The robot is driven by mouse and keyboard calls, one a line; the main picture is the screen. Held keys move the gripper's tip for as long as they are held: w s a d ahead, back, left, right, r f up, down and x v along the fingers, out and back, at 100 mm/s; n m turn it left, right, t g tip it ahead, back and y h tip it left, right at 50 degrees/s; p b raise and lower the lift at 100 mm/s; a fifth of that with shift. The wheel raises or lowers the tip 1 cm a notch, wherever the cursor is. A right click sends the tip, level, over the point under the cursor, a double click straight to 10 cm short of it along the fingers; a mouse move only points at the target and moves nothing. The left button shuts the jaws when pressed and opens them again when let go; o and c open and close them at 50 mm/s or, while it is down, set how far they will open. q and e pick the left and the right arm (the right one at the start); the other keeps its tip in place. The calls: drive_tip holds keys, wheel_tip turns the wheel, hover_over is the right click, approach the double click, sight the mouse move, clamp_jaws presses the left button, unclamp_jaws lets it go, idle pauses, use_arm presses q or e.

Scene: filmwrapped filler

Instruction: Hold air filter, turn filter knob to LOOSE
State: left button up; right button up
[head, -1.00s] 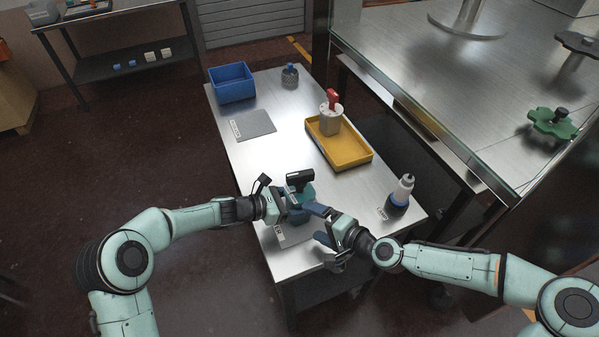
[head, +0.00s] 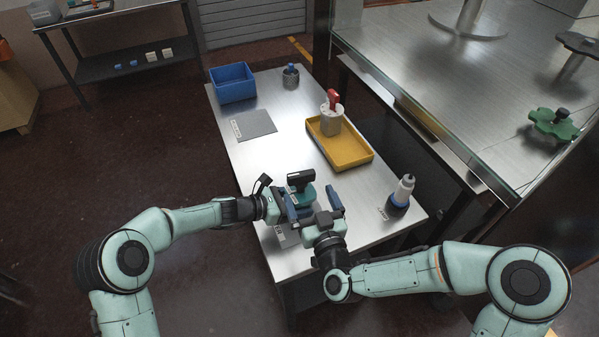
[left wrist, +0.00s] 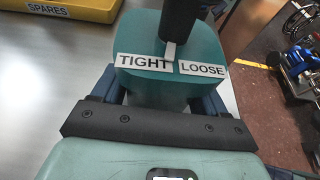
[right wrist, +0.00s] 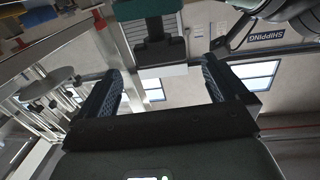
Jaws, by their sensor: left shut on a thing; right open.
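The air filter (head: 303,194) is a teal body with a black knob (head: 300,177) on top, over the near part of the steel table. My left gripper (head: 280,206) is shut on its body. In the left wrist view the knob's white pointer (left wrist: 170,51) sits by the inner end of the TIGHT label (left wrist: 143,62), left of the LOOSE label (left wrist: 203,69). My right gripper (head: 312,194) is open and faces the filter from the near side. In the right wrist view the knob (right wrist: 160,45) shows between the two fingers with gaps on both sides; contact is not visible.
A yellow tray (head: 354,158) holds a pale part with a red knob (head: 332,110). A white-and-blue bottle-like part (head: 402,192) stands right. A blue bin (head: 233,85), grey mat (head: 254,124) and small dark canister (head: 291,78) are farther back. The table's middle left is bare.

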sight(303, 181)
use_arm(q)
drive_tip(key=shift+r, duration=0.1)
use_arm(e)
drive_tip(key=x, duration=0.9)
drive_tip(key=c, duration=0.9)
